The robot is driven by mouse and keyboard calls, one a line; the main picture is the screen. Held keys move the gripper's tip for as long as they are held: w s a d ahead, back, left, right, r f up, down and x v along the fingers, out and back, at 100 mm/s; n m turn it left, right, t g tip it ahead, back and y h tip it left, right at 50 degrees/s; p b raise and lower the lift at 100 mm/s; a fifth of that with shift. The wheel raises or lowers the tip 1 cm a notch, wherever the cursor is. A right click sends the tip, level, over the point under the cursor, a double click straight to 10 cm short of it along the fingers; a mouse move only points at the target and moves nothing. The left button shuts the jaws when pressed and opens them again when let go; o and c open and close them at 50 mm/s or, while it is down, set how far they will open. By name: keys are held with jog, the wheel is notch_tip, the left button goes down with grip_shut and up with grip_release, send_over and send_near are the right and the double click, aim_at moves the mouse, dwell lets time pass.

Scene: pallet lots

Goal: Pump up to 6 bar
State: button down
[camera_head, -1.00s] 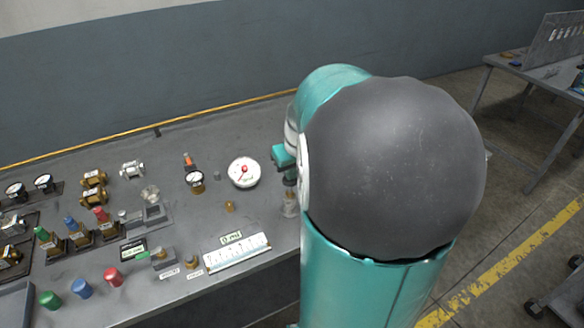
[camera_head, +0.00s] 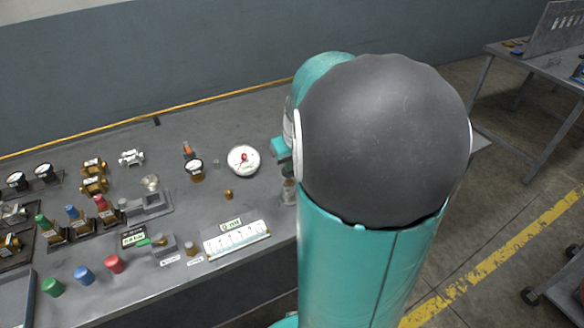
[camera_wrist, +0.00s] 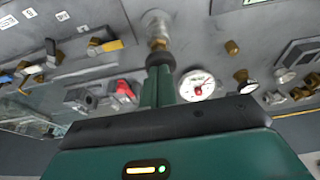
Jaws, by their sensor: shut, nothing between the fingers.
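A white round gauge (camera_head: 243,160) with a red needle lies on the grey bench, and it also shows in the wrist view (camera_wrist: 196,85). Its scale is too small to read. My gripper (camera_wrist: 160,62) is shut and empty, its teal fingers pointing at a brass stem with a pale round base (camera_wrist: 157,24). Whether the fingertips touch the stem I cannot tell. In the head view my gripper (camera_head: 281,148) is partly hidden by my arm, above a clear-looking fitting (camera_head: 289,190) right of the gauge. A smaller dark-rimmed gauge (camera_head: 196,166) stands left of the white one.
Green, blue and red caps (camera_head: 84,275) lie along the bench's front edge. A white scale panel (camera_head: 237,240), valves (camera_head: 94,175) and small fittings crowd the left part. The wrist view shows a red knob (camera_wrist: 124,89) and a yellow-handled valve (camera_wrist: 106,45). Another table stands at right.

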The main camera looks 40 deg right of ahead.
jog(key=v, duration=1.2)
jog(key=shift+w, duration=0.25)
jog(key=shift+r, duration=0.15)
dwell(0.7)
notch_tip(320, 180, up, 3)
jog(key=shift+w+a+r, duration=0.1)
jog(key=shift+r, duration=0.1)
jog(key=shift+f, duration=0.1)
jog(key=x, duration=0.8)
jog(key=s+x, duration=0.1)
jog(key=x, duration=0.4)
jog(key=shift+f, duration=0.45)
